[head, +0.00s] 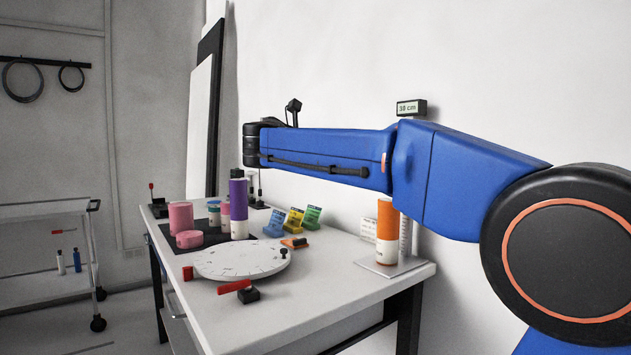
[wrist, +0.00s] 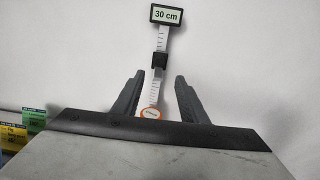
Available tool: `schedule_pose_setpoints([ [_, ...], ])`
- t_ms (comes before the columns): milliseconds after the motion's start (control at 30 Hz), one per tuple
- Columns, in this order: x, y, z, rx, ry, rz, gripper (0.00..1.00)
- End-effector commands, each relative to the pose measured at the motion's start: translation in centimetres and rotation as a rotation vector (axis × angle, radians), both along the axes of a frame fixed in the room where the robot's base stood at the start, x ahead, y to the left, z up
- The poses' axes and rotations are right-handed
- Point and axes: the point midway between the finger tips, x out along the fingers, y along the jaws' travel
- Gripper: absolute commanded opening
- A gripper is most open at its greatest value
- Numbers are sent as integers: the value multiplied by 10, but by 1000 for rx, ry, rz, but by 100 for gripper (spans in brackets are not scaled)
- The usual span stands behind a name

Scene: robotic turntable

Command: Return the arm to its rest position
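My blue arm reaches across the upper part of the head view, above the table (head: 345,290). My gripper (wrist: 159,76) shows in the wrist view with its two dark fingers apart and nothing held between them. I cannot make the gripper out clearly in the head view. An orange-and-white cylinder (head: 387,225) stands upright on a small plate at the table's right end, beside a measuring scale. Its round top (wrist: 152,114) shows beyond the fingers in the wrist view. The white turntable disc (head: 225,264) lies on the table, clear of my arm.
A purple-and-white cylinder (head: 238,210), a pink cylinder (head: 181,217) and smaller pieces stand behind the disc. Coloured card holders (head: 294,218) stand near the wall. A red-handled lever (head: 235,286) is at the front. The scale's 30 cm sign (head: 411,107) rises behind my arm.

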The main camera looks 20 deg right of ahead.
Motion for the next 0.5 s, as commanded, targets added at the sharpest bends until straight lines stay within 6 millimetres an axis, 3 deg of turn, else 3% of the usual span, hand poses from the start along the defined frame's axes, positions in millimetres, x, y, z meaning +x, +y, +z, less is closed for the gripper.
schedule_pose_setpoints([
  [133, -4, -5, -6, 23, -8, 3, 39],
  [233, -15, -18, -25, 101, -39, 13, 39],
  [367, -44, -43, -75, 293, -117, 17, 39],
  [500, -85, -62, -140, 542, -232, -18, 39],
])
